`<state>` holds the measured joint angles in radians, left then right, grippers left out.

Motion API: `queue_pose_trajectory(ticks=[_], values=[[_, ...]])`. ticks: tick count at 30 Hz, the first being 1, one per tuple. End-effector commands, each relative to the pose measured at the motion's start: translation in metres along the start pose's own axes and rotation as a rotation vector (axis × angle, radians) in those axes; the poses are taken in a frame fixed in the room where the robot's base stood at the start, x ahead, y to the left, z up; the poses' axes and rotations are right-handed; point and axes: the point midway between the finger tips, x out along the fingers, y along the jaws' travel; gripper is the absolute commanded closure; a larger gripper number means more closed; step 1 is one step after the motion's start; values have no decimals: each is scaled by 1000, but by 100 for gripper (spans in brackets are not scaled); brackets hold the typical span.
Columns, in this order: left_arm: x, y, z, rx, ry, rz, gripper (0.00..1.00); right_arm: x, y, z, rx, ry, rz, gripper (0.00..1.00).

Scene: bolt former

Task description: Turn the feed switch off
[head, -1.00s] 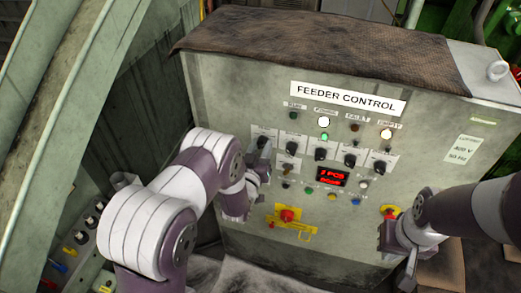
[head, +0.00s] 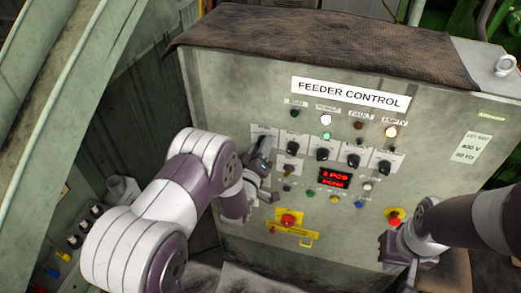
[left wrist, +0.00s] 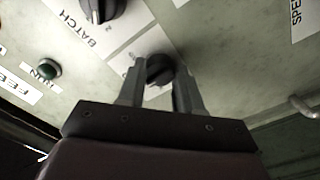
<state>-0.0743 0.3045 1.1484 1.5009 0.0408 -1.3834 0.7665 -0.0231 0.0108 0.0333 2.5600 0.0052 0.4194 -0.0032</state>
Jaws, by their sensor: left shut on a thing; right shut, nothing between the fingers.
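The feeder control cabinet (head: 225,120) has a row of black rotary switches on white plates. My left gripper (head: 264,148) is at the leftmost switch of that row, and its arm hides part of this area. In the left wrist view, the two fingers stand either side of a black rotary knob (left wrist: 159,68) and are shut on it. The plate under this knob is mostly hidden and its label cannot be read. The neighbouring knob (left wrist: 101,8) is labelled BATCH. My right gripper (head: 413,270) is shut and empty, low at the cabinet's right side.
Lamps sit above the switches; the white lamp (head: 326,119) and the EMPTY lamp (head: 391,132) are lit. A red display (head: 334,178), small buttons and a red emergency button (head: 288,220) are below. Another yellow-based red button (head: 394,214) is near my right arm.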

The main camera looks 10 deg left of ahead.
Motion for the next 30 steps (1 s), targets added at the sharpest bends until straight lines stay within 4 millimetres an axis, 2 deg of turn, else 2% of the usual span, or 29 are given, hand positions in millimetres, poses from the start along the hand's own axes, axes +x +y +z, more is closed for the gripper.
queue_pose_trajectory(ticks=[14, 15, 16, 17, 26, 30], values=[[0, 0, 0, -12, 0, -1, 96, 1, 0, 0, 0, 0, 0, 100], [0, 0, 0, -12, 0, -1, 52, 1, 0, 0, 0, 0, 0, 100], [0, 0, 0, -12, 0, 0, 43, 1, 0, 0, 0, 0, 0, 100], [0, 0, 0, -12, 0, 0, 40, 1, 0, 0, 0, 0, 0, 100], [-2, 0, 0, -11, 0, 0, 40, 2, 0, 0, 0, 0, 0, 100], [-20, -2, 2, -11, -1, -1, 40, 8, 0, 1, 0, 0, 0, 100]])
